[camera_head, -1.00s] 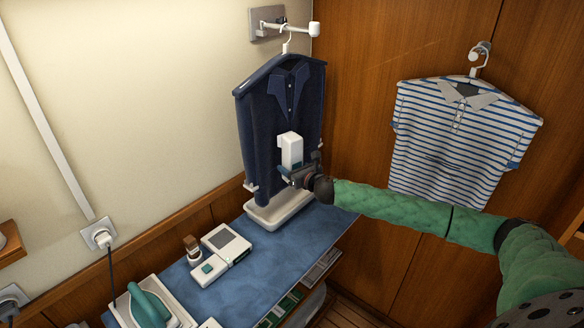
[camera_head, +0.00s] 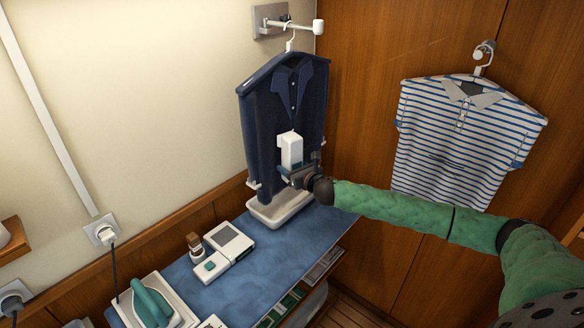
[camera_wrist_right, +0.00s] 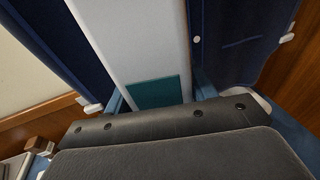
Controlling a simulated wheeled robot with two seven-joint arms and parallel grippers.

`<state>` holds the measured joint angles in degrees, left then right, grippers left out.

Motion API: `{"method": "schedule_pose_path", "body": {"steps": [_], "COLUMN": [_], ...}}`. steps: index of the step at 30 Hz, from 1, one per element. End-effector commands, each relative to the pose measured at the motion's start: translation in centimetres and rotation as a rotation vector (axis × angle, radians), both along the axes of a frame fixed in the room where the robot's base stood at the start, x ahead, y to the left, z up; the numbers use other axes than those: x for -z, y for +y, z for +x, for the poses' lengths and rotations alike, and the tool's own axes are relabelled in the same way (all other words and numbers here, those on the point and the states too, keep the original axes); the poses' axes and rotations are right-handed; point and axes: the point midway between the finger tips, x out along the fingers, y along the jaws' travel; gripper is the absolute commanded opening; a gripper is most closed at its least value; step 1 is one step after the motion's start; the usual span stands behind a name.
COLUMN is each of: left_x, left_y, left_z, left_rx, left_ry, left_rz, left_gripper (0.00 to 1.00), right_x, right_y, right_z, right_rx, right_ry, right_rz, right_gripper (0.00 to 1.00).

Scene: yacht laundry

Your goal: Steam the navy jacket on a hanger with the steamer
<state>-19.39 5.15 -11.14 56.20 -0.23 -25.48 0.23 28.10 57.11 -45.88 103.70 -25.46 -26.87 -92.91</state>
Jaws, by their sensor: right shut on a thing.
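The navy jacket (camera_head: 262,125) hangs on a hanger (camera_head: 290,40) from a wall rod at the back. My right gripper (camera_head: 296,174) is shut on the white steamer (camera_head: 291,148), which is upright in front of the jacket's lower middle. In the right wrist view the steamer's white body (camera_wrist_right: 137,45) with a teal patch stands between the jacket's dark panels (camera_wrist_right: 228,40). I cannot tell whether the steamer touches the cloth. My left gripper is not in view.
A white tray (camera_head: 265,216) sits on the blue counter (camera_head: 225,291) under the jacket. A white device (camera_head: 230,240), a small brown-capped bottle (camera_head: 194,244) and a teal iron (camera_head: 151,303) stand nearer. A striped shirt (camera_head: 455,145) hangs at right.

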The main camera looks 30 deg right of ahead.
Motion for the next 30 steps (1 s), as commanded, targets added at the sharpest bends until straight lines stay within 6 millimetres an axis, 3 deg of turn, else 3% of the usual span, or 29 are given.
{"method": "schedule_pose_path", "body": {"steps": [30], "left_x": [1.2], "left_y": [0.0], "left_z": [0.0], "left_rx": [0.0], "left_ry": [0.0], "left_rz": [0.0], "left_gripper": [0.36], "right_x": [2.0], "right_y": [0.0], "right_z": [0.1], "right_rx": [0.0], "right_ry": [-0.003], "right_rz": [0.0], "right_gripper": [0.15]}}
